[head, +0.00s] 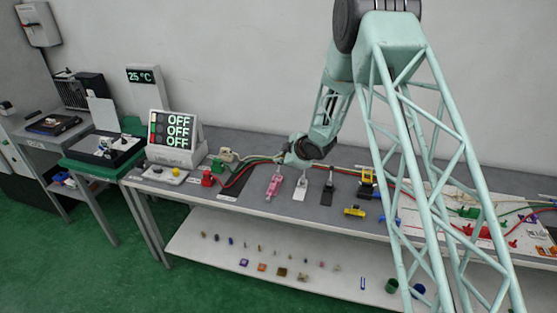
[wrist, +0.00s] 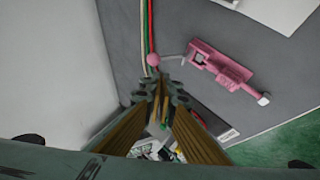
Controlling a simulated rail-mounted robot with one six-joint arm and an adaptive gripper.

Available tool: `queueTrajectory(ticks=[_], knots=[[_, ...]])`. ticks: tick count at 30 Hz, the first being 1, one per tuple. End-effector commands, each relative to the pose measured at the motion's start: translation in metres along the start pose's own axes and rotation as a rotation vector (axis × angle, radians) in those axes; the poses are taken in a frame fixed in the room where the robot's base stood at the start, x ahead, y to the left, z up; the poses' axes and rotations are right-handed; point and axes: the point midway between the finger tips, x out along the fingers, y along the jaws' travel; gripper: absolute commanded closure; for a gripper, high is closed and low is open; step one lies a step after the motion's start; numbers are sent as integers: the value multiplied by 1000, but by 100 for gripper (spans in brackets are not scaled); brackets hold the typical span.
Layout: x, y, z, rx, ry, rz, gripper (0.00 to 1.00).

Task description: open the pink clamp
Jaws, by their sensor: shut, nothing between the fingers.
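The pink clamp (head: 273,187) lies on the grey bench top near the middle of the head view. In the wrist view its pink body (wrist: 222,66) is at the upper right, with a pale tip at its lower right end. A thin rod runs left from the body to a pink ball (wrist: 153,59). My gripper (wrist: 160,88) is shut and empty, its fingertips just below the ball in the picture. I cannot tell whether they touch it. In the head view my gripper is small beside the arm's end, and its fingers are not clear.
A white lever fixture (head: 300,187) and a dark one (head: 328,184) stand right of the clamp. A red block (head: 208,178) is to its left. Red and green cables (wrist: 148,25) run along the bench beside the clamp. A display reading OFF (head: 178,131) stands further left.

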Motion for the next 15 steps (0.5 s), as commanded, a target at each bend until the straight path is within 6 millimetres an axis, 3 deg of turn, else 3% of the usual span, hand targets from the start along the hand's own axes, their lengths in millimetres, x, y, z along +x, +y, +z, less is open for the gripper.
queueTrajectory(ticks=[8, 15], knots=[[1, 3, 1, 0, 0, 0, 100], [12, 23, 8, 0, 0, 1, 100]])
